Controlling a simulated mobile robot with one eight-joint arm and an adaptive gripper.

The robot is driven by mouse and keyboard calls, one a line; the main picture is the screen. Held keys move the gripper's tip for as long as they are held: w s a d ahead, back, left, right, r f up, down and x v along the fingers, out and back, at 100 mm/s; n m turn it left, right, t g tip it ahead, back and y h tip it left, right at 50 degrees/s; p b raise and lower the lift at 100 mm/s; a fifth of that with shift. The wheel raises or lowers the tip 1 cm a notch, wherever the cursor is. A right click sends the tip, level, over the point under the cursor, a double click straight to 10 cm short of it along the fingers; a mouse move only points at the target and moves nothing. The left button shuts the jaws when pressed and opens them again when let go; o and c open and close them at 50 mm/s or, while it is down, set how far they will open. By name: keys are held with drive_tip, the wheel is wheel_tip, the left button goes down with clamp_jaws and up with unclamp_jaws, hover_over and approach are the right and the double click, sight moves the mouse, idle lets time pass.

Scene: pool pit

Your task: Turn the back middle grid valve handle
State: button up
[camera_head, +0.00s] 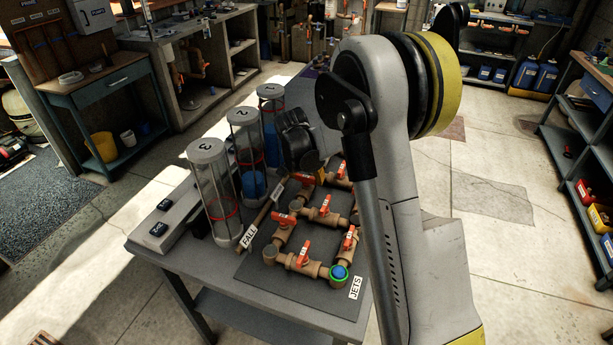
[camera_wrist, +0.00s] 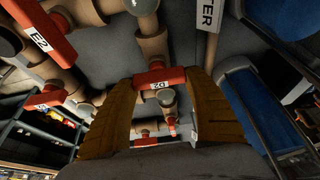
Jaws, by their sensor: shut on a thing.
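My gripper (camera_wrist: 164,84) points down at the valve grid, with one brown finger on each side of a red valve handle (camera_wrist: 156,78). The handle carries a label that appears to read D2, upside down in the wrist view. The fingers are shut on it. In the head view my gripper (camera_head: 318,176) is over the far part of the grid, partly hidden by my arm. The brown pipe grid (camera_head: 290,262) with several red handles lies on a dark mat on the table. Another red handle (camera_wrist: 42,28) is at upper left in the wrist view.
Three clear cylinders, the nearest marked 3 (camera_head: 212,195), stand left of the grid, close to my gripper. A labelled pipe (camera_wrist: 209,40) runs beside the right finger. The table (camera_head: 275,308) has bare room in front.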

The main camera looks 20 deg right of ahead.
idle(0.4)
drive_tip(key=o, duration=1.2)
drive_tip(key=v, duration=1.2)
